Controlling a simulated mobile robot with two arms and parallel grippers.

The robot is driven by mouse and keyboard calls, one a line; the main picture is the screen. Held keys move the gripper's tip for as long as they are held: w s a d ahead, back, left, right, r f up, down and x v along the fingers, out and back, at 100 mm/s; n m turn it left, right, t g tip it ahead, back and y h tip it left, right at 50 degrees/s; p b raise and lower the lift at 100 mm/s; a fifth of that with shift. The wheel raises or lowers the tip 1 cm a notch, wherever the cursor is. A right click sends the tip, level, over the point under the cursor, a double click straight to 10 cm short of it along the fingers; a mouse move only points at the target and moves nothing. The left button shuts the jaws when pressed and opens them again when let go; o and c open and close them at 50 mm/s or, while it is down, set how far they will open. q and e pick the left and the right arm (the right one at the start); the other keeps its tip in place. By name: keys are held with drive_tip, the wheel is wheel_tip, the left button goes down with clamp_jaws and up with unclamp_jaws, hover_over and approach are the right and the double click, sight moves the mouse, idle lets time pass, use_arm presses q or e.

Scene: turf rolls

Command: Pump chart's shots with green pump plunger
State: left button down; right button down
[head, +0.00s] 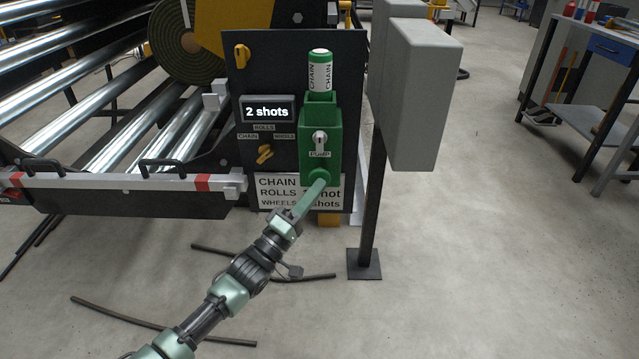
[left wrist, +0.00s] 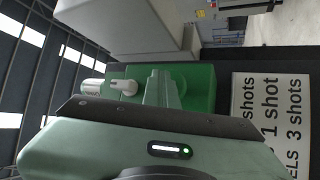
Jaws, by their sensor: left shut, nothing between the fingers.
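The green pump (head: 318,125) is mounted on a dark panel, with a white PUMP label and a grey-white fitting. Its round green plunger (head: 318,176) is at the lower end. A green and white cartridge (head: 320,72) marked CHAIN stands on top. The display (head: 268,111) reads "2 shots". The white chart (head: 275,190) lists CHAIN, ROLLS and WHEELS, partly covered by my arm; the left wrist view shows "1 shot" and "3 shots" on the chart (left wrist: 270,115). My left gripper (head: 321,185) is shut and empty, its tip at the plunger; contact is unclear. The pump body (left wrist: 200,85) is before it.
A grey box (head: 425,95) on a post stands right of the panel. Metal rollers (head: 80,100) are at left. Dark rods lie on the floor; the right floor is open.

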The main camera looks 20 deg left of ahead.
use_arm(q)
drive_tip(key=shift+w, duration=0.1)
use_arm(e)
drive_tip(key=shift+r, duration=0.1)
use_arm(q)
drive_tip(key=shift+w+a+r, duration=0.1)
drive_tip(key=shift+w+a, duration=0.1)
drive_tip(key=shift+w, duration=0.3)
use_arm(e)
drive_tip(key=shift+f, duration=0.3)
use_arm(q)
drive_tip(key=shift+s, duration=0.25)
drive_tip(key=shift+s+d, duration=0.1)
drive_tip(key=shift+s, duration=0.1)
drive_tip(key=shift+s+d+p, duration=0.1)
drive_tip(key=shift+s+p, duration=0.2)
drive_tip(key=shift+p, duration=0.15)
drive_tip(key=shift+s+d+p, duration=0.3)
drive_tip(key=shift+s+p, duration=0.25)
drive_tip(key=shift+s, duration=0.35)
use_arm(e)
drive_tip(key=x, duration=0.6)
drive_tip(key=shift+f, duration=0.45)
